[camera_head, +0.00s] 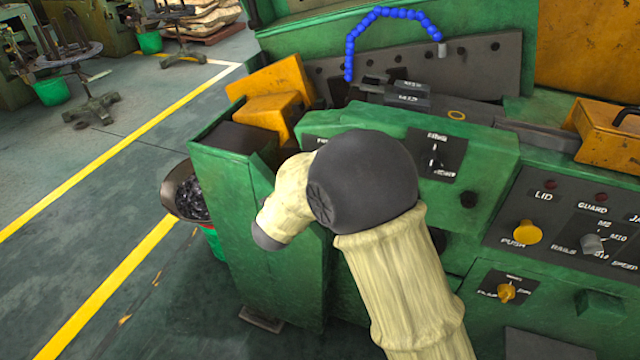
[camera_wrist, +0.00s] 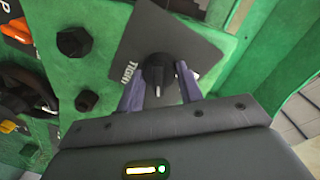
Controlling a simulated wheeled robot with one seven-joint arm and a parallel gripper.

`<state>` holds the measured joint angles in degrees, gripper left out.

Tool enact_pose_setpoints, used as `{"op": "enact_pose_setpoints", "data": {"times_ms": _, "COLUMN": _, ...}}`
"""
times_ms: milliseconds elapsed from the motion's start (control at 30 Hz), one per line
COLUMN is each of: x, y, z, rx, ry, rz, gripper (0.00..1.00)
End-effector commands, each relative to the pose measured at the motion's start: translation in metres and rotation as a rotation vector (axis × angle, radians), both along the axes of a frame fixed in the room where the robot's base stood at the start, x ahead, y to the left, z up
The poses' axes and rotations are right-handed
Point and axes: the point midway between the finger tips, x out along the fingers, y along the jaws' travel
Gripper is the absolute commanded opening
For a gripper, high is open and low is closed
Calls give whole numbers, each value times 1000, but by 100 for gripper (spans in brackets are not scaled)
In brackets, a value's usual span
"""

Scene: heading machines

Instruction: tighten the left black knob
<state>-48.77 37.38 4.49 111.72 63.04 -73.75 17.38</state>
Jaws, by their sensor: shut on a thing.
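The left black knob (camera_wrist: 156,74) sits on a dark square plate (camera_wrist: 160,35) on the green machine in the wrist view. The plate bears a word that looks like "TIGHT". My gripper (camera_wrist: 160,88) has one finger on each side of the knob and is shut on it. A pale pointer shows on the knob between the fingers. In the head view my arm hides the gripper and this knob; only a corner of its plate (camera_head: 314,142) shows. A similar plate with a black knob (camera_head: 436,156) is to the right.
Black bolt heads (camera_wrist: 74,41) stick out beside the plate. At right in the head view is a control panel (camera_head: 560,215) with a yellow push button (camera_head: 522,233) and a grey selector (camera_head: 592,243). A bin of dark pieces (camera_head: 186,192) stands at left, with open floor beyond.

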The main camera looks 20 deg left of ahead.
Motion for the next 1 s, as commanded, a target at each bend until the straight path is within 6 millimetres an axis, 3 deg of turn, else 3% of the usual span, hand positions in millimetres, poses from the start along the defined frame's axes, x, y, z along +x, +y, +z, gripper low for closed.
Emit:
{"op": "enact_pose_setpoints", "data": {"times_ms": 67, "x": 0, "y": -1, "z": -8, "rx": 72, "ry": -7, "rz": -1, "gripper": 13}}
{"op": "enact_pose_setpoints", "data": {"times_ms": 1000, "x": 0, "y": -3, "z": -8, "rx": 884, "ry": -67, "rz": -2, "gripper": 13}}
